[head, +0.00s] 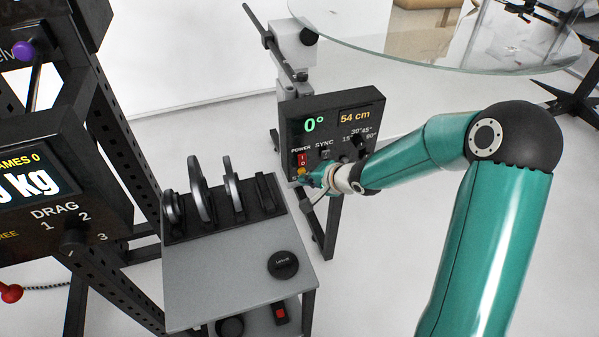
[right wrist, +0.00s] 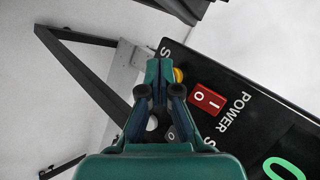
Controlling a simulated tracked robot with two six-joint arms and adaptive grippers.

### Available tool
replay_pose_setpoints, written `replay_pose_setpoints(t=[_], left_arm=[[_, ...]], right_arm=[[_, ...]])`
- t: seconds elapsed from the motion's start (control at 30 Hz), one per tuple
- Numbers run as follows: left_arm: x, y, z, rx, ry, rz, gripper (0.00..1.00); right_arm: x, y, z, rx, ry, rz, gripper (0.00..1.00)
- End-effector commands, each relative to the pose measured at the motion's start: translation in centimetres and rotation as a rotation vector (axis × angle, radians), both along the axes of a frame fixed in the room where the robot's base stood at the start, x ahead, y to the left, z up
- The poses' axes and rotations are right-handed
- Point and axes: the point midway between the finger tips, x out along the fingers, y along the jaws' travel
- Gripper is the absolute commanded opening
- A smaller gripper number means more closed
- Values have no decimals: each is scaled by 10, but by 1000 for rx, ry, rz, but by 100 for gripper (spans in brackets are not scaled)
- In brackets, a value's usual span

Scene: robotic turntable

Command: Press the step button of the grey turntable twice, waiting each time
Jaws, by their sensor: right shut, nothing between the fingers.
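The turntable's dark control panel (head: 335,112) shows a green 0° and an orange 54 cm in the head view. A red power switch (head: 302,159) and a small yellow button (head: 300,171) sit on its left side. In the right wrist view the red switch (right wrist: 207,99) and the yellow button (right wrist: 179,75) show right beside my right gripper (right wrist: 160,68). The right gripper (head: 304,179) is shut and empty at the panel's lower left corner, close to the yellow button; I cannot tell whether it touches. The step button's label is not readable. My left gripper is out of view.
A grey cart (head: 240,280) with upright dark discs stands left of the panel. A weight machine (head: 60,190) stands at the far left. A round glass top (head: 440,45) lies at the upper right.

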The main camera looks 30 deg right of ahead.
Motion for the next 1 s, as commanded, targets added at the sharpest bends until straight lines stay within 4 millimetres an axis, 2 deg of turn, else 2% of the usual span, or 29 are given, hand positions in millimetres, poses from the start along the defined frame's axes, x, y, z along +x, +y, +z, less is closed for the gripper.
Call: replay_pose_setpoints(t=[1.0], left_arm=[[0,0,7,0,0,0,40]], right_arm=[[8,-1,0,0,-1,0,0]])
